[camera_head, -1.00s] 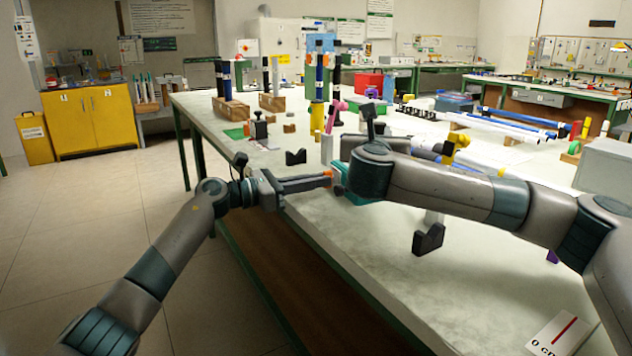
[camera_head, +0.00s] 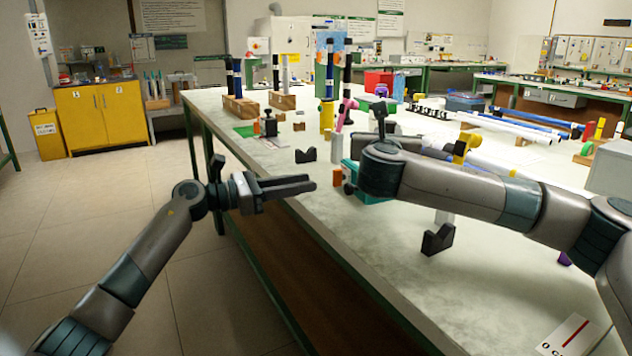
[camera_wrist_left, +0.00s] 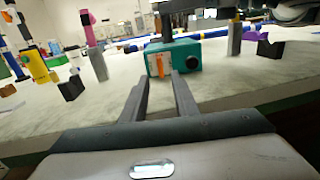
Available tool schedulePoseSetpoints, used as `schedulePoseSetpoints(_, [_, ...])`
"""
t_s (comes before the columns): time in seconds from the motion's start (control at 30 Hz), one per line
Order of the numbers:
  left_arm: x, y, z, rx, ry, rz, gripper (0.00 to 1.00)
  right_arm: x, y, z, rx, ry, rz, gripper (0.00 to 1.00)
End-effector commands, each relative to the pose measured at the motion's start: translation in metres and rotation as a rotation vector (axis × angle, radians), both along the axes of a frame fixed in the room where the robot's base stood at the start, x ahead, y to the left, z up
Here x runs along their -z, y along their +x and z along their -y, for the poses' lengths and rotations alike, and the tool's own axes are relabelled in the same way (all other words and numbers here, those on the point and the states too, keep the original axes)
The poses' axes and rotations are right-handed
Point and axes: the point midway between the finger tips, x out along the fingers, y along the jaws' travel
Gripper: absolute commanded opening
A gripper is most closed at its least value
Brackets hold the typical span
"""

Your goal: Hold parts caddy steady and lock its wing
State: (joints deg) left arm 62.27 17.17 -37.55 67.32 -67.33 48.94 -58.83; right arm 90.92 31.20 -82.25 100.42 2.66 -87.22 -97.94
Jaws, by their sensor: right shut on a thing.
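The parts caddy is a teal box (camera_head: 370,196) on the near side of the workbench, partly hidden behind my right arm. In the left wrist view the teal box (camera_wrist_left: 207,57) shows a pale front panel, a dark round knob and an upright orange wing (camera_wrist_left: 158,64). The wing (camera_head: 337,176) also shows in the head view. My left gripper (camera_head: 313,184) is open and empty, its fingertips just short of the wing, with a gap between the fingers in the wrist view. My right gripper (camera_wrist_left: 167,28) is shut on the caddy from above, its fingers mostly hidden.
A black V-block (camera_head: 306,155) and another dark V-block (camera_head: 438,239) stand on the bench. A pink rod (camera_head: 344,112) and a yellow piece (camera_head: 327,116) stand behind the caddy. The near bench surface in front is mostly clear.

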Motion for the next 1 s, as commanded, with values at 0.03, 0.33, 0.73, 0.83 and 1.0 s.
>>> schedulePoseSetpoints(0.03, [0.000,-0.003,-0.010,-0.001,0.002,0.002,0.27,0.000,0.000,0.000,0.000,0.000,0.000,0.00])
schedulePoseSetpoints(0.33, [0.000,-0.015,-0.046,-0.001,0.001,0.002,0.27,0.000,0.000,0.000,0.000,0.000,0.000,0.00])
schedulePoseSetpoints(0.73, [0.000,-0.017,-0.051,0.000,0.000,0.001,0.27,0.000,0.000,0.000,0.000,0.000,0.001,0.00])
schedulePoseSetpoints(0.83, [0.000,-0.017,-0.051,0.000,0.000,0.001,0.27,0.000,0.000,0.000,0.000,0.000,0.001,0.00])
schedulePoseSetpoints(1.0, [0.000,-0.017,-0.051,0.000,0.000,0.001,0.27,0.000,0.000,0.000,0.000,0.000,0.000,0.42])
